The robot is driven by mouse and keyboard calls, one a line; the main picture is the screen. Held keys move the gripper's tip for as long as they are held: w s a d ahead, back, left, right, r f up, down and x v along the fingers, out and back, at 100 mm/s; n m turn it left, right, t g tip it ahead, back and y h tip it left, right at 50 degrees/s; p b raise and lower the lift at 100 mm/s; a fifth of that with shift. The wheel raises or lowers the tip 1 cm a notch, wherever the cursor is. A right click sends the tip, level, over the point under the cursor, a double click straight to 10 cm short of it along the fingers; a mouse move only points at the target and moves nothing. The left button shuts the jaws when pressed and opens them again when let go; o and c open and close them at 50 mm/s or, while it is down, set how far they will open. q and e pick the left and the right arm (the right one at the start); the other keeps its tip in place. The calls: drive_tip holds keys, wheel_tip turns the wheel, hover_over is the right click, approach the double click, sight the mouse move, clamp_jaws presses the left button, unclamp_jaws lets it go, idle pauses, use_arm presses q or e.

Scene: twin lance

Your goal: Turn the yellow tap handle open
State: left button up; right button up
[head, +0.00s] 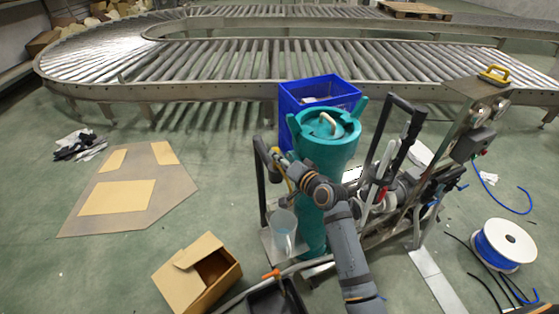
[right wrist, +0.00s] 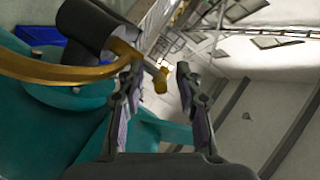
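The yellow tap handle (right wrist: 161,80) shows in the right wrist view as a short yellow piece between and just beyond my right fingertips. A curved yellow-brown pipe (right wrist: 60,70) runs from the left toward a dark cylinder beside it. My right gripper (right wrist: 159,70) is open, with a gap between its fingers; I cannot tell whether either finger touches the handle. In the head view, my right gripper (head: 288,168) is at the left side of the teal tank (head: 325,150), close to some yellow pipework, and its arm hides part of the tank. My left gripper is not in view.
A blue crate (head: 335,88) stands behind the tank. A clear jug (head: 283,228) sits below my right gripper. A cardboard box (head: 200,272) and a dark bin (head: 275,298) are in front. A blue hose reel (head: 503,245) lies right.

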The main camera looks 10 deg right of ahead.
clamp_jaws()
drive_tip(key=shift+d+f+n+y+b, duration=0.2)
drive_tip(key=shift+n+y+b, duration=0.2)
drive_tip(key=shift+y+b, duration=0.15)
drive_tip(key=shift+d+n+g+y+b, duration=0.15)
drive_tip(key=shift+n+g+y+b, duration=0.3)
drive_tip(key=shift+b, duration=0.1)
drive_tip(key=shift+r, duration=0.2)
unclamp_jaws()
drive_tip(key=v, duration=1.2)
